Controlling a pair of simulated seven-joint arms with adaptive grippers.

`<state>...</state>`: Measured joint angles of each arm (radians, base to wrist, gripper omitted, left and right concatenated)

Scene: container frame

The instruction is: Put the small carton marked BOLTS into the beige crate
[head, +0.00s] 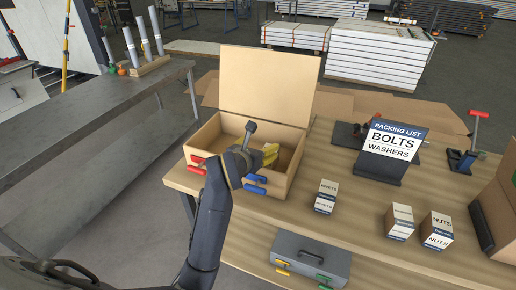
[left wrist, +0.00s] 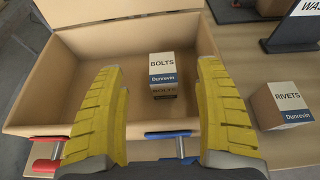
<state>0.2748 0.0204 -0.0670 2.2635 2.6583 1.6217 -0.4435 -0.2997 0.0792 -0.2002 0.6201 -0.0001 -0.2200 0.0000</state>
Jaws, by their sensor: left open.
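The beige crate (head: 203,139) stands open on the wooden table, its lid raised at the back. The small carton marked BOLTS (left wrist: 162,70) rests inside the crate (left wrist: 65,95) in the left wrist view, white with a blue band. In the head view my left arm and gripper hide it. My left gripper (head: 270,154) is over the crate, its yellow fingers apart. In the left wrist view the open fingers (left wrist: 158,85) appear on either side of the carton's lower part, with nothing seen held between them. My right gripper is not in view.
A RIVETS carton (head: 326,197), another small carton (head: 400,222) and a NUTS carton (head: 437,231) stand right of the crate. A packing list sign (head: 392,150) reads BOLTS and WASHERS. A grey toolbox (head: 311,261) lies at the front. Red and blue handles project from the crate's front.

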